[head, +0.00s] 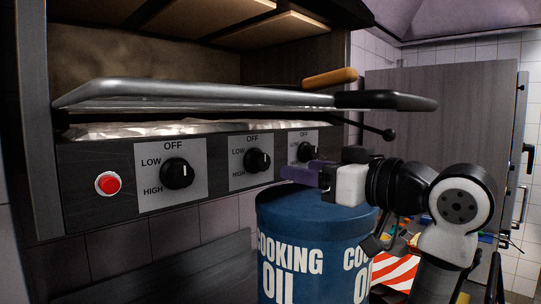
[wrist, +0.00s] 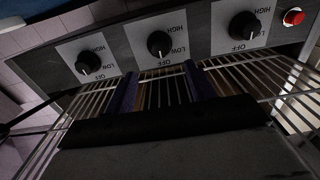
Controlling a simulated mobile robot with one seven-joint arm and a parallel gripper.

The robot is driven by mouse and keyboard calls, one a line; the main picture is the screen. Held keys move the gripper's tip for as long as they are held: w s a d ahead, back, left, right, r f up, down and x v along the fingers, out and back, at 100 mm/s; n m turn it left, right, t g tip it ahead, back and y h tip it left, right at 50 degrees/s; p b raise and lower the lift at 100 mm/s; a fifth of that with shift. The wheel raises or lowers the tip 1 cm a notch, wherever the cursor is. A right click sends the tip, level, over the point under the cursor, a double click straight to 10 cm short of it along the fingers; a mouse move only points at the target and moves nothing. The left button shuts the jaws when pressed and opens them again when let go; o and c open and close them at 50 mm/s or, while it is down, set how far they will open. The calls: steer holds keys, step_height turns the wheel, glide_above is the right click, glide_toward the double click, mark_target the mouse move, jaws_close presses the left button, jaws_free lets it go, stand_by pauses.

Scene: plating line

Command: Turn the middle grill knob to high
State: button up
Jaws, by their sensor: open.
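The middle grill knob (head: 257,161) is black and round, on a light plate marked OFF, LOW and HIGH. My gripper (head: 297,172) has purple fingers and is open and empty, short of the panel and right of the middle knob in the head view. In the wrist view the fingertips (wrist: 160,69) stand apart, with the middle knob beyond the gap between them, and do not touch it.
A left knob (head: 177,173), a right knob (head: 306,151) and a red button (head: 108,183) share the panel. A blue cooking oil drum (head: 290,245) stands below my gripper.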

mark_target(265, 163)
steer(key=p+x, duration=0.3)
steer(key=x, duration=0.6)
steer(key=c, duration=1)
steer(key=shift+f, duration=0.1)
